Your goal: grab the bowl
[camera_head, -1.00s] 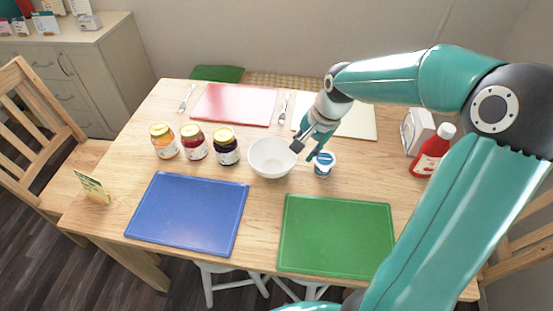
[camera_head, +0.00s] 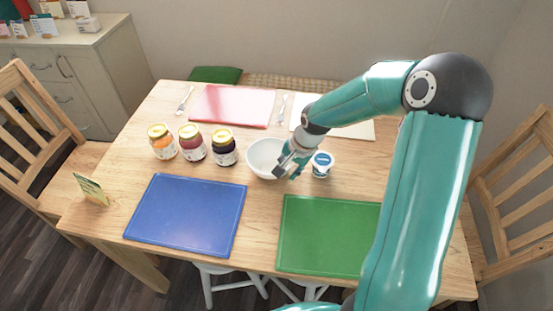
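A white bowl (camera_head: 262,159) stands upright on the wooden table, right of the jars. My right gripper (camera_head: 283,172) is at the bowl's right side, pointing down and to the left. Its fingers overlap the bowl's right rim in the picture. I cannot tell whether they touch the rim or whether they are closed on it. The gripper and wrist hide the right part of the bowl. My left gripper is not in view.
A small white tub with a blue lid (camera_head: 322,164) stands close right of my gripper. Several jars (camera_head: 193,144) stand left of the bowl. Blue (camera_head: 187,214) and green (camera_head: 325,235) boards lie in front, a red board (camera_head: 233,106) behind.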

